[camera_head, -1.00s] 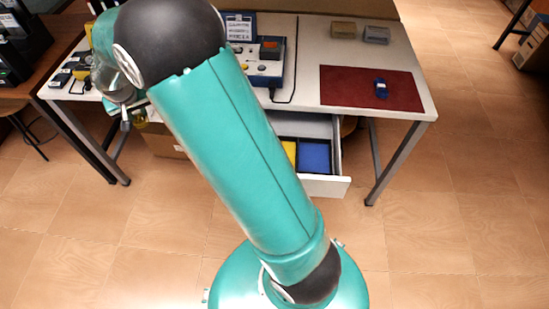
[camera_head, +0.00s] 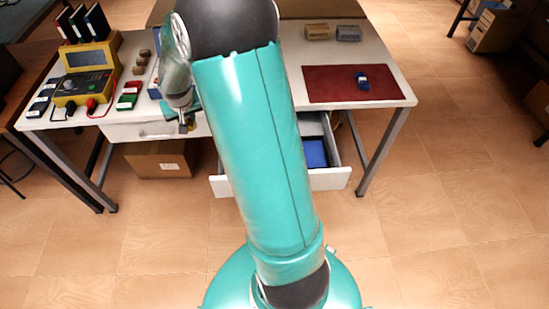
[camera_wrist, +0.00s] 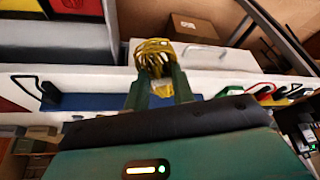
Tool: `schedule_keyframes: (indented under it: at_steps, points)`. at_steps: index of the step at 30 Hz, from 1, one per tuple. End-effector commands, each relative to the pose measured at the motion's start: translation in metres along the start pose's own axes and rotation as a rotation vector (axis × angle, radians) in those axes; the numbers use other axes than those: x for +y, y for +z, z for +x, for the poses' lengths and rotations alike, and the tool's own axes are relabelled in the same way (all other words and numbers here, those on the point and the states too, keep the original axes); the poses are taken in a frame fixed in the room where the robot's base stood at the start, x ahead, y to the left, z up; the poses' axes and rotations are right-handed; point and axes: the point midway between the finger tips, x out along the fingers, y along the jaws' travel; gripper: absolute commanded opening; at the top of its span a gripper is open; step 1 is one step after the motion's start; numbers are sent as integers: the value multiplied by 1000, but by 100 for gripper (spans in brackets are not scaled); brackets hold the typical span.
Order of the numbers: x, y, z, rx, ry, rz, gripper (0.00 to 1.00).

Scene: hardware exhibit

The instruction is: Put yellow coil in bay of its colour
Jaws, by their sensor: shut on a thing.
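The yellow coil (camera_wrist: 154,57) is a bundle of thin loops at the fingertips in the wrist view. My gripper (camera_wrist: 160,85) is shut on it and holds it up. In the head view my gripper (camera_head: 187,123) hangs by the table's front edge, left of the open drawer; the coil cannot be made out there. The open drawer (camera_head: 330,180) shows a blue bay (camera_head: 314,153); my arm hides much of the rest. In the wrist view, a red bay (camera_wrist: 75,6) and a yellow bay (camera_wrist: 113,14) show at the top left, apart from the coil.
A closed drawer (camera_head: 155,132) lies left of the open one, with a cardboard box (camera_head: 160,160) below. On the white table are a yellow meter (camera_head: 85,75) and a dark red mat (camera_head: 325,84) with a blue object (camera_head: 362,81). The floor in front is clear.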

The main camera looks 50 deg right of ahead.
Motion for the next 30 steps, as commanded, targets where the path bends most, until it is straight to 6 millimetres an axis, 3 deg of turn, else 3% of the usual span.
schedule_keyframes:
  at_steps: [1,3,12,21,30]
  points:
    - [28,6,1,-1,10,26,2]
    - [57,14,2,-1,20,48,2]
    - [165,64,-2,-1,58,140,2]
    - [244,128,-16,-1,94,227,2]
    - [298,195,-34,0,126,305,2]
